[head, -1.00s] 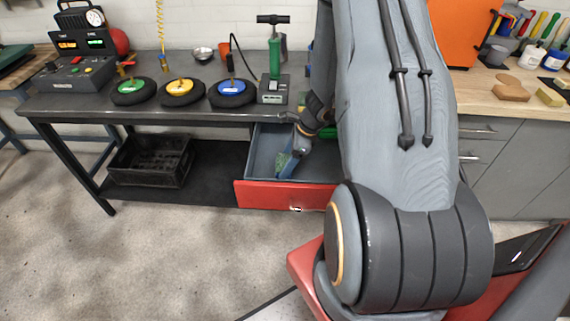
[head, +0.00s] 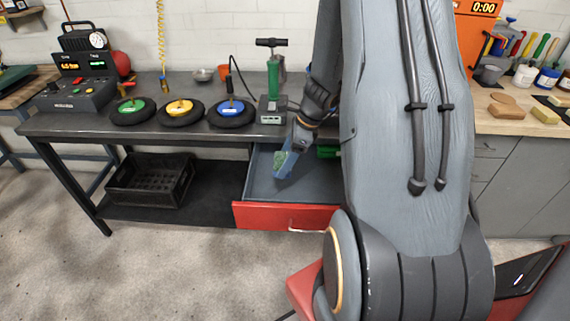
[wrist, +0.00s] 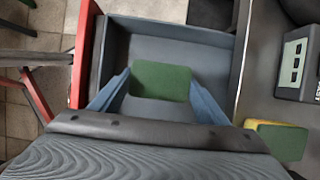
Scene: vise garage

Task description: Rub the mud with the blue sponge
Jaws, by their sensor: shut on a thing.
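My gripper (head: 285,162) has blue fingers and is shut on a sponge with a green face (wrist: 160,81). The sponge's body colour is hidden, so I cannot tell from here that it is the blue one. I cannot make out any mud in these views.
A second sponge, yellow with a green face (wrist: 282,140), lies at the lower right of the wrist view. The workbench (head: 80,122) carries three wheels, a green pump (head: 273,78) and a control box (head: 75,92). A black crate (head: 150,182) stands on its lower shelf.

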